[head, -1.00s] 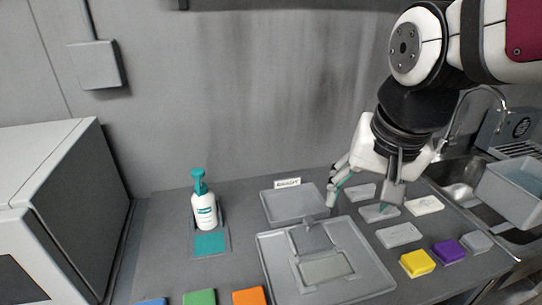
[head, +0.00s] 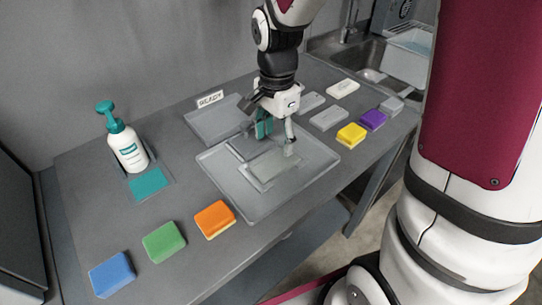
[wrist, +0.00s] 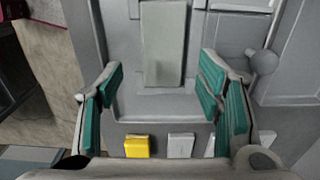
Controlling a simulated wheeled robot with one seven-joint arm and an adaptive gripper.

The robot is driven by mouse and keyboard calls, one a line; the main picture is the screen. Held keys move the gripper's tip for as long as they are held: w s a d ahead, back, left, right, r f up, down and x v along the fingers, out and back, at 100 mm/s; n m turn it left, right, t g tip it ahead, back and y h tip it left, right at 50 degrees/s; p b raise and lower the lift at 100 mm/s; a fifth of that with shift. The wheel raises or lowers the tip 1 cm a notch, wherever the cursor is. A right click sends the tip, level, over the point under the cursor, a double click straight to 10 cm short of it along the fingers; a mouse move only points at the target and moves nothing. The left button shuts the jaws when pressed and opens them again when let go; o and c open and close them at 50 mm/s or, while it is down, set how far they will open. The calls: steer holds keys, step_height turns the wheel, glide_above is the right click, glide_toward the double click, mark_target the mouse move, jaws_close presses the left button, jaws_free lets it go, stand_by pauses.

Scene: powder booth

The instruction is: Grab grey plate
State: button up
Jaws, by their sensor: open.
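A flat grey-green plate (head: 274,168) lies in a grey frame on a large grey tray (head: 236,206). It shows in the wrist view (wrist: 163,48) as a long upright rectangle at top centre. My gripper (head: 276,134) is above the tray, beside the plate's far end, pointing down. In the wrist view its teal-padded fingers (wrist: 165,95) are wide apart with nothing between them. The plate lies just beyond them, roughly centred. Contact with the tray cannot be told.
Thin grey slabs (head: 329,118), a yellow block (head: 351,134) and a purple block (head: 373,120) lie to the right. Orange (head: 214,219), green (head: 163,242) and blue (head: 111,274) blocks lie at the front left. A pump bottle (head: 127,150) stands left. A sink (head: 365,75) is behind.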

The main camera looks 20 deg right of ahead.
mark_target(276, 162)
steer(key=f, duration=0.8)
steer(key=shift+w+d+f, duration=0.15)
steer(key=shift+w, duration=0.1)
steer(key=c, duration=1.3)
